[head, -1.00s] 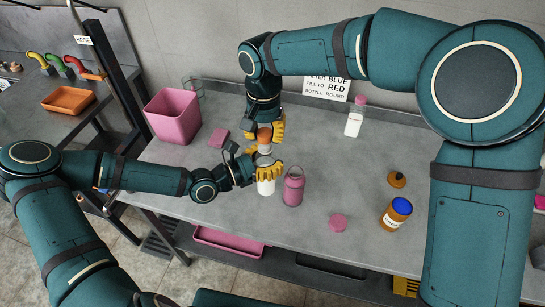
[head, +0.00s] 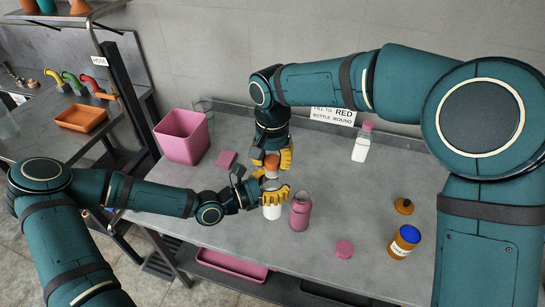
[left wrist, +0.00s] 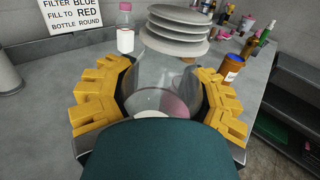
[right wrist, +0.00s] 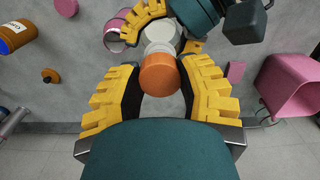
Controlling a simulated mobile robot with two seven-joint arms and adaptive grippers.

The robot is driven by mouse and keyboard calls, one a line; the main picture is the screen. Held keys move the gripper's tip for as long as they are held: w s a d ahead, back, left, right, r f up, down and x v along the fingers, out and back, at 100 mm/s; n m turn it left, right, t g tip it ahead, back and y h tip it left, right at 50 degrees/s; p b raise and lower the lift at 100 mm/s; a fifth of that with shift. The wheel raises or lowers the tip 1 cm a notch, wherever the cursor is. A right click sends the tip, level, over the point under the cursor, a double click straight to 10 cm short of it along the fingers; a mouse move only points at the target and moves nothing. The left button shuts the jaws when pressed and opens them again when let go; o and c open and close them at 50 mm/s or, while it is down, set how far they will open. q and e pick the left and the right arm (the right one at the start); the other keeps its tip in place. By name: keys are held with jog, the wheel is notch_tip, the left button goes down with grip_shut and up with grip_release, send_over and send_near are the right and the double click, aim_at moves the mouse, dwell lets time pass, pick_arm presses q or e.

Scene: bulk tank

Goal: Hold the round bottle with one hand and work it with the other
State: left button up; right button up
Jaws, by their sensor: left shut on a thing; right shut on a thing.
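The round bottle (head: 272,212) is pale and upright over the bench. My left gripper (head: 274,197) is shut around its upper body from the left. In the left wrist view, clear bottle wall (left wrist: 162,75) fills the space between the fingers, below a stack of pale ridges. My right gripper (head: 272,162) comes from above and is shut on an orange cap (head: 271,162) over the bottle's neck. In the right wrist view, the orange cap (right wrist: 159,75) sits between the yellow fingers, in line with the translucent neck (right wrist: 159,48). I cannot tell whether cap and neck touch.
A pink bottle (head: 300,214) stands close to the right of the held bottle. A pink bin (head: 183,137), pink sponge-like block (head: 227,159), pink-capped bottle (head: 362,143), brown jar (head: 404,241), brown lid (head: 404,206) and pink disc (head: 344,248) are also on the bench.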

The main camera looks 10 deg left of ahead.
jog(key=shift+f, duration=0.6)
jog(key=shift+f, duration=0.6)
jog(key=m, duration=0.8)
jog(key=shift+a, duration=0.1)
jog(key=m, duration=0.6)
jog(key=shift+m, duration=0.4)
jog(key=m, duration=0.8)
jog(key=shift+m, duration=0.4)
jog(key=shift+o, duration=0.2)
jog(key=m, duration=0.4)
jog(key=shift+f+m, duration=0.2)
jog(key=shift+m, duration=1)
